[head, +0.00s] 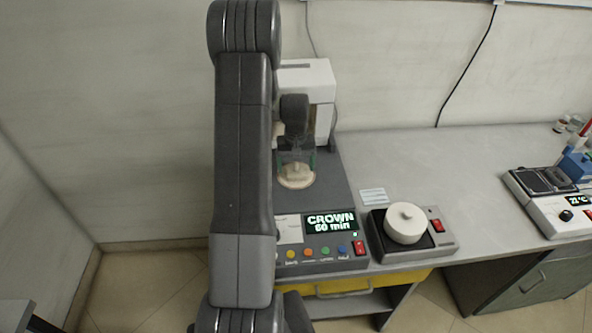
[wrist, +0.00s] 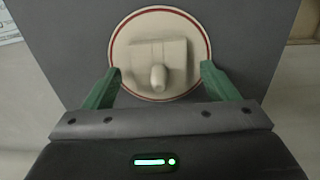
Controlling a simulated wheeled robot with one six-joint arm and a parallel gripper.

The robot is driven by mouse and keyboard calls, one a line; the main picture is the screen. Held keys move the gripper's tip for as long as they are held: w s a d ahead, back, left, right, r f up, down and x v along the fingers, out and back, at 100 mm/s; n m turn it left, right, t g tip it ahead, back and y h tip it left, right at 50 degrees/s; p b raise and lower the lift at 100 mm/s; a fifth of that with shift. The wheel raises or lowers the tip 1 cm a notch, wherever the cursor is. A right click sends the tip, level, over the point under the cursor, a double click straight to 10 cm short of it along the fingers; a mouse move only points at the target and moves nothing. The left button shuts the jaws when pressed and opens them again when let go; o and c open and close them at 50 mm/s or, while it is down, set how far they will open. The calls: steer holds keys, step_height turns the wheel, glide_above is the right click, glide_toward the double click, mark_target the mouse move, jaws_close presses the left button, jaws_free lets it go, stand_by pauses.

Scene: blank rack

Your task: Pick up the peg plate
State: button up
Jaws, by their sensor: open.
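The peg plate (wrist: 142,54) is a cream, squarish piece with a short rounded peg on it. It rests on a round cream disc (wrist: 126,37) with a dark red ring near its edge. In the head view the disc (head: 296,184) lies on the dark grey top of the unit, below my gripper (head: 297,162). In the wrist view my gripper (wrist: 160,72) is open, with its green fingers to the left and right of the peg plate. Nothing is held. Height above the plate is hard to judge. My arm hides part of the unit in the head view.
The unit's front panel reads "CROWN 60 min" on its display (head: 331,222). A white housing (head: 311,82) stands behind. To the right, a small device (head: 444,243) carries a round white lidded pot (head: 406,223). Bare bench (head: 460,165) lies beyond it.

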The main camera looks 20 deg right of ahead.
steer(key=shift+f, duration=0.55)
steer(key=c, duration=1.1)
steer(key=shift+r, duration=0.15)
